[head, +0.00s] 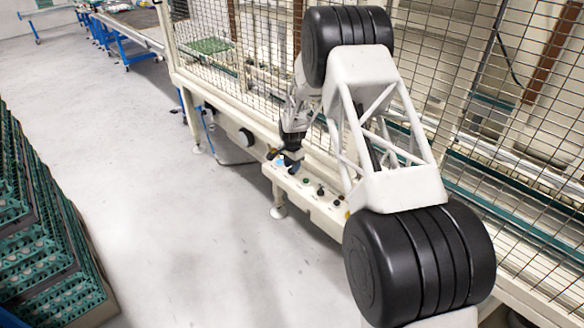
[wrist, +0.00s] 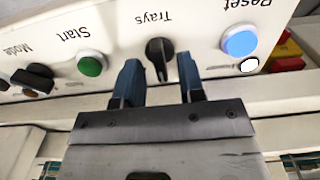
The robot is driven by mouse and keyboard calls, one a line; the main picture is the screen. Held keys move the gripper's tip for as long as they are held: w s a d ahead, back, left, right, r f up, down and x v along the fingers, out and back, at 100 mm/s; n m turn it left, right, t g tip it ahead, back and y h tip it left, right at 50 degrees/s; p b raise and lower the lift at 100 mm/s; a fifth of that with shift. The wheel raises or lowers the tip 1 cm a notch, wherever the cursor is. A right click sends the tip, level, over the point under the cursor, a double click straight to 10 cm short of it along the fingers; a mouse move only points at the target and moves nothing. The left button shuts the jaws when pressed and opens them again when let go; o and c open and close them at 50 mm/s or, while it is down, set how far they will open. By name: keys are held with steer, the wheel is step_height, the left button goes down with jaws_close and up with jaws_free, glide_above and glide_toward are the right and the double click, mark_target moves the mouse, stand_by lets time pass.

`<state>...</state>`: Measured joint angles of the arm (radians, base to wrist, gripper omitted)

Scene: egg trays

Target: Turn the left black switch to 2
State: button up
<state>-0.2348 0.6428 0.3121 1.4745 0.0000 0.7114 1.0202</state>
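A black switch labelled "Trays" (wrist: 160,52) sits on the white control panel (wrist: 203,42), its pointer towards the lower edge of the wrist view. The lettering there appears upside down. A second black switch (wrist: 34,76) sits farther left, by the label "Mode". My gripper (wrist: 160,79) is open, its two blue fingertips apart, one on each side of the Trays switch in the picture. I see no contact with the knob. In the head view my gripper (head: 291,160) is over the left part of the panel (head: 316,206), hiding part of it.
A green Start button (wrist: 92,65) and a blue Reset button (wrist: 240,42) flank the Trays switch. A red and yellow part (wrist: 288,58) is at the right. A wire mesh fence (head: 470,90) stands behind the panel. Stacked green trays (head: 40,240) stand at the left; floor between is clear.

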steer(key=shift+f, duration=0.45)
stand_by(0.4)
steer(key=shift+c, duration=0.4)
jaws_close()
